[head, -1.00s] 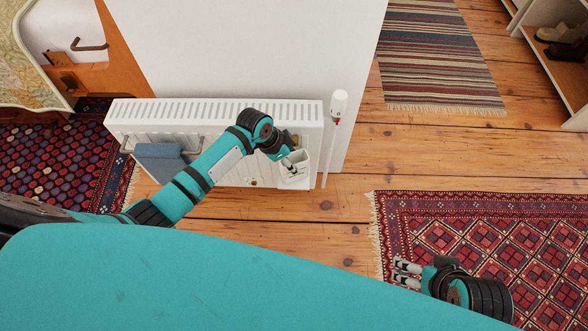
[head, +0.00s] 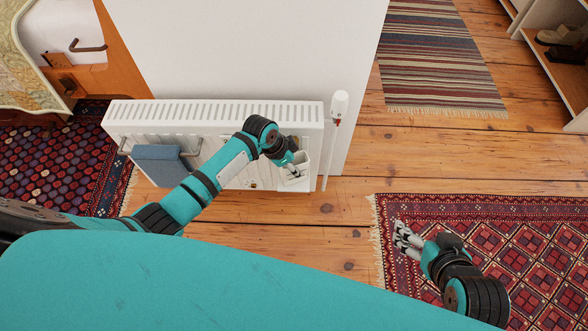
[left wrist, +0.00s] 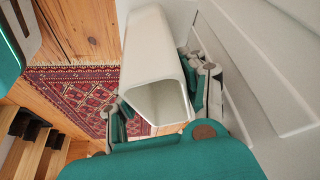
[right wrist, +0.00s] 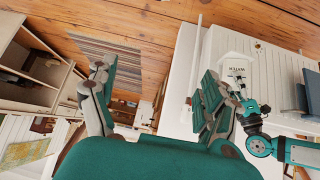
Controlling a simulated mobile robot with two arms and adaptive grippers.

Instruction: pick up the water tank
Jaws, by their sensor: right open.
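The water tank (head: 302,182) is a white, open-topped box at the right end of the radiator's front. In the left wrist view the tank (left wrist: 152,55) lies between my left gripper's fingers. One finger is beside it and the other is on its radiator side; I cannot tell whether both touch it. My left gripper (head: 291,171) reaches the tank's top from the left. My right gripper (head: 400,238) is open and empty above the patterned rug, well right of the tank. In the right wrist view the tank (right wrist: 236,62) shows lettering on its face.
The white radiator (head: 215,112) stands against a white wall. A blue cloth (head: 160,163) hangs on its rail. A white valve and pipe (head: 339,104) stand just right of the tank. Red rugs lie left and right (head: 500,215); bare wooden floor lies between. Shelves with shoes (head: 560,37) are far right.

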